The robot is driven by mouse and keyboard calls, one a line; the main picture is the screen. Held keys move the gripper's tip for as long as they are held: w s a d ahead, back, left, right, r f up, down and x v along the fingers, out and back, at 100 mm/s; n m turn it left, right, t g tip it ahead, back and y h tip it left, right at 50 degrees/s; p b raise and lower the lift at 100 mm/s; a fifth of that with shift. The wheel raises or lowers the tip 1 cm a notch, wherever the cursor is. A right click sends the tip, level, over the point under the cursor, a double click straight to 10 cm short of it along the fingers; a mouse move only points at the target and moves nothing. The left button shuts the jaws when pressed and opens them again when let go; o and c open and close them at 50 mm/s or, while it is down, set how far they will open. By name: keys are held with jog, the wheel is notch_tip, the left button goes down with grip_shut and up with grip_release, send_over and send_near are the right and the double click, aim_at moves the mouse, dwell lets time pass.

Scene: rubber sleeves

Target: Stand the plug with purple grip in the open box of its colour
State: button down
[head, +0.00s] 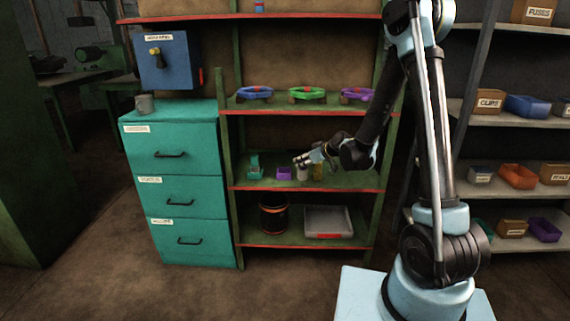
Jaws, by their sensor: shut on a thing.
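A small open purple box (284,174) sits on the middle shelf of the green rack. My gripper (300,162) reaches in from the right, just above and to the right of this box. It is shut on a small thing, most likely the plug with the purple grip. The fingers hide the grip, and the view is too small to show its colour. A pale piece (302,173) shows just below the fingers; I cannot tell whether it is part of the held plug or stands on the shelf.
A green item (254,169) stands left of the purple box, and a yellowish one (318,172) is close right of my gripper. The shelf above carries blue, green and purple rings (307,93). A grey tray (327,221) and dark bin (273,215) are below.

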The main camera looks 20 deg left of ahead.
jog(key=shift+w+a+f, duration=0.6)
jog(key=shift+w+a, duration=0.45)
jog(key=shift+a, duration=0.65)
jog(key=shift+w+a+f, duration=0.55)
jog(key=shift+w+a, duration=0.5)
jog(key=shift+a, duration=0.7)
jog(key=shift+w+a+f, duration=0.6)
jog(key=shift+w+a, duration=0.45)
jog(key=shift+a, duration=0.65)
jog(key=c, duration=1.2)
grip_release()
jog(key=shift+c, duration=0.2)
jog(key=shift+r, duration=0.1)
jog(key=v, duration=1.2)
